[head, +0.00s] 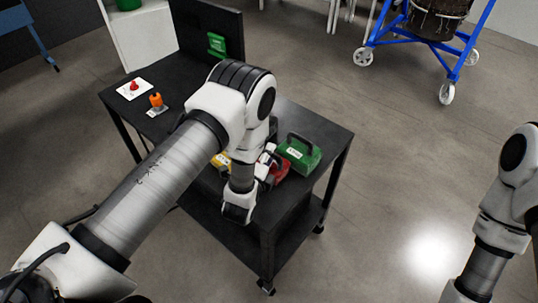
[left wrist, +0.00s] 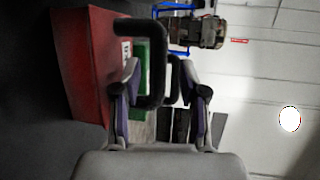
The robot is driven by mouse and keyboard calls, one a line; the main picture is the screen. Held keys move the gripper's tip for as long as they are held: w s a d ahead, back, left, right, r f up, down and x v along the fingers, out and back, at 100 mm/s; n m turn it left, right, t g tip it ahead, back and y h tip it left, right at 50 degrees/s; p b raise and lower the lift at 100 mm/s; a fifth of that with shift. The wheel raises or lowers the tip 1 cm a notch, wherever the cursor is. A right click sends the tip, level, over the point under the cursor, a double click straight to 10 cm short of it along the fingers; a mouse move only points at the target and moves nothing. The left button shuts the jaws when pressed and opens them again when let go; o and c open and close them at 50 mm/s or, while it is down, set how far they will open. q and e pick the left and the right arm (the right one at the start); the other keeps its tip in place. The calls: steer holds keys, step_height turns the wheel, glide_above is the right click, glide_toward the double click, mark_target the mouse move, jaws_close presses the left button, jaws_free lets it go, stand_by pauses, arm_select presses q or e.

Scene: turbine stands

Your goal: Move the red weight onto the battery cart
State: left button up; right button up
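The red weight (head: 279,171) stands on the black cart's top in the head view, partly hidden by my left arm. In the left wrist view the red weight (left wrist: 88,65) is a large red block at the left with a black loop handle. My left gripper (head: 266,160) is beside it, low over the cart top. In the left wrist view my left gripper (left wrist: 160,72) has its fingers apart, with the handle's bar between them and a gap at the right finger. My right gripper is out of view. I cannot tell which cart is the battery cart.
A green weight (head: 300,153) stands right of the red one, a yellow weight (head: 222,161) left. The black cart (head: 322,136) also holds a red button (head: 134,86) and an orange part (head: 156,101). A blue wheeled stand (head: 422,45) is far off; floor between is clear.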

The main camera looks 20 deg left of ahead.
arm_select(q)
steer(key=shift+w, duration=0.1)
steer(key=shift+f, duration=0.15)
steer(key=s+r+b, duration=0.2)
steer(key=s+b, duration=0.1)
steer(key=s, duration=0.8)
steer(key=shift+s+r+b, duration=0.2)
steer(key=shift+s+b, duration=0.15)
steer(key=shift+s, duration=0.05)
